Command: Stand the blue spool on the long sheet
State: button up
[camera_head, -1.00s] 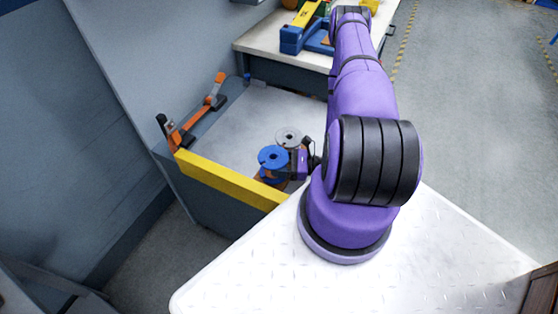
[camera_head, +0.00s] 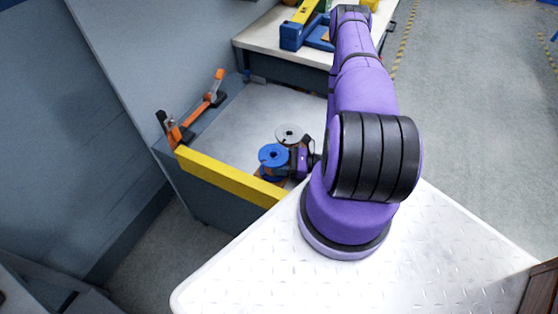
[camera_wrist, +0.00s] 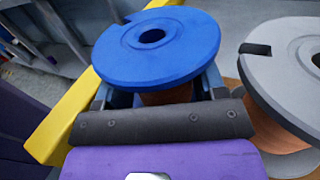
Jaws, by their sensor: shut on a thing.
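The blue spool (camera_head: 273,153) has a round blue top flange with a centre hole and a copper-coloured winding. It stands upright in my gripper, and its blue top also shows large in the wrist view (camera_wrist: 180,45). My gripper (camera_wrist: 160,95) is shut on the spool below the top flange; it also shows in the head view (camera_head: 290,160). The spool's underside is hidden, so I cannot tell whether it touches what is below. A brown patch (camera_head: 258,172) shows beside its base; it may be a sheet, but its length is hidden.
A grey spool (camera_head: 288,133) with a copper winding stands close behind the blue one, to the right in the wrist view (camera_wrist: 290,60). A yellow bar (camera_head: 225,174) edges the grey worktop (camera_head: 250,105). An orange-and-black fixture (camera_head: 200,112) stands left. The worktop's middle is clear.

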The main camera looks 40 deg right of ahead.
jog(key=shift+f, duration=0.15)
jog(key=o, duration=1.6)
jog(key=shift+f, duration=0.1)
